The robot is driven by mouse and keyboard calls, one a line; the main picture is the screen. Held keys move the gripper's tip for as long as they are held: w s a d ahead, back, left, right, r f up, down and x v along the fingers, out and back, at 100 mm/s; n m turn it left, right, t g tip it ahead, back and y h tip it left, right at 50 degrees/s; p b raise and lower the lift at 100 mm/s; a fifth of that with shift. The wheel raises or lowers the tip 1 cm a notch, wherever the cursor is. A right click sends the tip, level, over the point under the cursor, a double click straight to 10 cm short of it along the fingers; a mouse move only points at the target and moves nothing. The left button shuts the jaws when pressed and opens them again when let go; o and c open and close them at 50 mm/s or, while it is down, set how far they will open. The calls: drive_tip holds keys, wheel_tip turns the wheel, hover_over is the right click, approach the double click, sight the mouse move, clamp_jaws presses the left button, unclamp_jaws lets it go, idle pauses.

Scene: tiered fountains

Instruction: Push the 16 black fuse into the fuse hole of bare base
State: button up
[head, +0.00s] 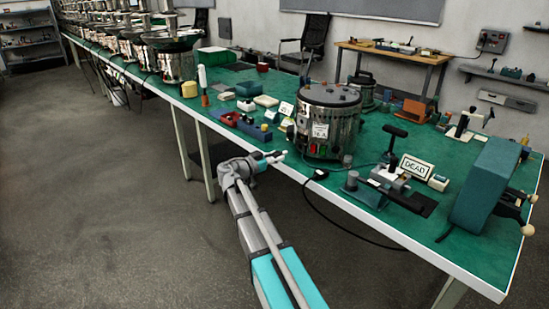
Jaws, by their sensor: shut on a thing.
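My gripper (275,157) is at the near edge of the green bench, left of the steel drum (318,108). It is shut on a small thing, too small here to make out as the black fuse. The drum carries a white label (320,131) that seems to read 16 A, and a red and a green spot low on its front. I cannot tell which part is the bare base, and no fuse hole can be made out.
A dark red and blue tray (240,125) with small parts lies left of the drum. A DEAD sign (416,167), a clamp device (377,185) and a large teal block (484,185) stand to the right. A black cable (345,222) hangs over the front edge. The floor at left is clear.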

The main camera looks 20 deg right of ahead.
drive_tip(key=shift+x, duration=2.6)
drive_tip(key=shift+x, duration=1.75)
idle(0.3)
drive_tip(key=shift+s+a, duration=0.15)
drive_tip(key=shift+a, duration=0.2)
drive_tip(key=shift+s+a, duration=0.15)
drive_tip(key=shift+a, duration=0.55)
drive_tip(key=shift+s+a, duration=0.1)
drive_tip(key=shift+a, duration=0.2)
idle(1.3)
drive_tip(key=shift+d, duration=0.3)
idle(0.4)
